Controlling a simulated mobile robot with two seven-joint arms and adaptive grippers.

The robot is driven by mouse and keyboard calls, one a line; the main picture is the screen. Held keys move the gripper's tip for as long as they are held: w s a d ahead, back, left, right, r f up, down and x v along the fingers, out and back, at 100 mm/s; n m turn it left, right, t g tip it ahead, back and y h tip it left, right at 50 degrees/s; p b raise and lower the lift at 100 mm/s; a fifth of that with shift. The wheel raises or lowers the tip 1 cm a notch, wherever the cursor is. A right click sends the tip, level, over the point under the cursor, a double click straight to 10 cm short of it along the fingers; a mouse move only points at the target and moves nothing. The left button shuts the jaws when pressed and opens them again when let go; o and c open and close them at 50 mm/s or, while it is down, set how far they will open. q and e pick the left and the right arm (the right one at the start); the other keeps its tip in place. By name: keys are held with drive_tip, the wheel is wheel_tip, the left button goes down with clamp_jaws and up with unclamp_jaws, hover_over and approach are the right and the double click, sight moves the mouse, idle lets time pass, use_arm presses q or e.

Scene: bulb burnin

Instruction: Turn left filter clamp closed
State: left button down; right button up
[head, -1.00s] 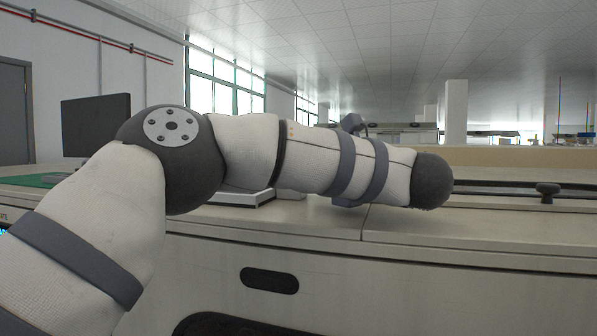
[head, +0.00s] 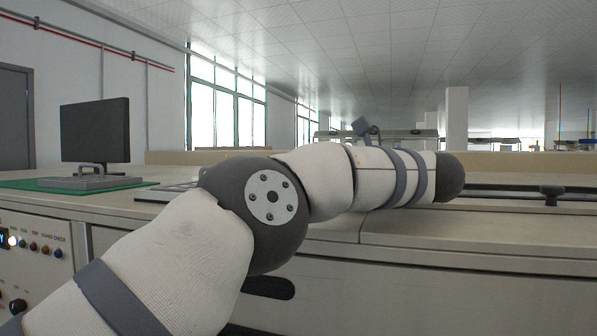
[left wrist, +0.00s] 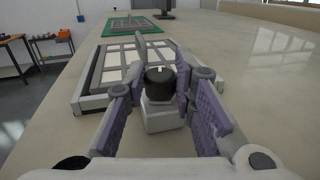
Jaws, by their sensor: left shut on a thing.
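In the left wrist view a round black clamp knob (left wrist: 160,84) with a small pale mark on top stands on a pale block (left wrist: 162,117). My left gripper (left wrist: 163,92) has its two purple-padded fingers on either side of the knob and is shut on it. Just behind is a framed filter tray (left wrist: 92,98) with a grid of pale panels. In the head view my left arm crosses the middle and its gripper is hidden. My right gripper is not in view.
A second tray lies on a green mat (left wrist: 109,31) farther back. In the head view a dark monitor (head: 95,130) stands at the left, above a panel with coloured buttons (head: 35,245). A dark knob (head: 551,192) sits by a rail at the right. The benchtop (left wrist: 245,90) right of my gripper is clear.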

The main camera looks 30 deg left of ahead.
use_arm(q)
drive_tip(key=c, duration=1.3)
unclamp_jaws()
drive_tip(key=shift+a, duration=0.15)
drive_tip(key=shift+c, duration=0.2)
drive_tip(key=d, duration=0.7)
drive_tip(key=shift+d, duration=0.3)
